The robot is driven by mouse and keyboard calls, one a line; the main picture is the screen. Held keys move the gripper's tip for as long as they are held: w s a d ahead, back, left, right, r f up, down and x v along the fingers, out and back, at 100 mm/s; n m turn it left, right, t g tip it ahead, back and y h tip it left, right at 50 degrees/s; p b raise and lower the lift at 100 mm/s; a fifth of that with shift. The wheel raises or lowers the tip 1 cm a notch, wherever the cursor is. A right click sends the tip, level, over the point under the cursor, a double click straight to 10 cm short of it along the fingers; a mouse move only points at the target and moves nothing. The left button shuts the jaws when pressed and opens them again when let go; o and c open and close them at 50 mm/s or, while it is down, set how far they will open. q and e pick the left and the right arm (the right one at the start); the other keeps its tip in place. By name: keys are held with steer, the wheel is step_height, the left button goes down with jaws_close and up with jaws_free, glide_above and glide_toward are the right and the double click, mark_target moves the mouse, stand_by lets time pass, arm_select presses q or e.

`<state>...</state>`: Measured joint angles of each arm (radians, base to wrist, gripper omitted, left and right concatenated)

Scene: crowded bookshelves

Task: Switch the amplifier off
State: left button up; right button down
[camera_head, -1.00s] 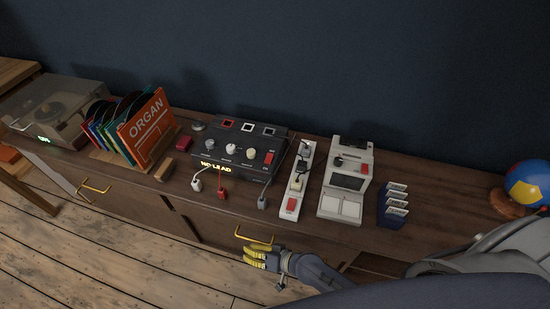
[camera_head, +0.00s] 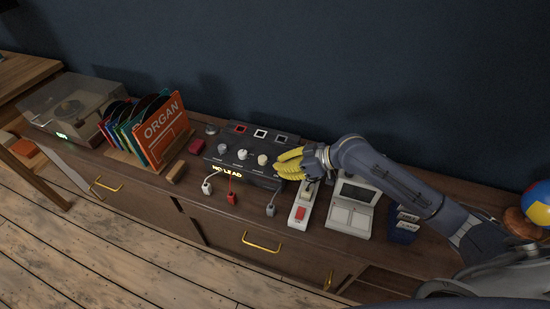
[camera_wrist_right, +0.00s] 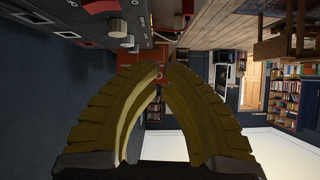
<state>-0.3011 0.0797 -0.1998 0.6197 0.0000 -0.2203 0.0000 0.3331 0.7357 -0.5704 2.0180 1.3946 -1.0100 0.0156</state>
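The amplifier (camera_head: 226,164) is a dark box with knobs, sockets along its back and a lit "NO LEAD" display (camera_head: 227,171). Its top also shows at the upper left of the right wrist view (camera_wrist_right: 70,22), with a red switch (camera_wrist_right: 101,6) partly cut off by the frame edge. My right gripper (camera_head: 281,164) has yellow fingers and is over the amplifier's right end, hiding that switch in the head view. My left gripper is not in view.
Three plugs on leads lie before the amplifier, one of them red (camera_head: 231,198). A white power strip (camera_head: 305,197) with a red switch and a grey device (camera_head: 352,211) stand right, partly under my forearm. Records (camera_head: 160,133) and a turntable (camera_head: 65,108) stand left.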

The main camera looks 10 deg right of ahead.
steer(key=w+d+r+n+h, duration=0.1)
steer(key=w+d+r+h, duration=0.2)
steer(key=d, duration=0.3)
steer(key=shift+w+d+r+n, duration=0.25)
steer(key=shift+d+r+n, duration=0.05)
steer(key=shift+r, duration=0.5)
steer(key=x, duration=0.9)
steer(key=shift+w+a+f, duration=0.15)
steer(key=shift+a+f, duration=0.05)
steer(key=shift+a, duration=0.05)
step_height(320, 180, down, 2)
steer(key=shift+w+f, duration=0.1)
steer(key=shift+w, duration=0.05)
steer(key=shift+w+d+f, duration=0.1)
steer(key=shift+w+f, duration=0.05)
steer(key=shift+f, duration=0.9)
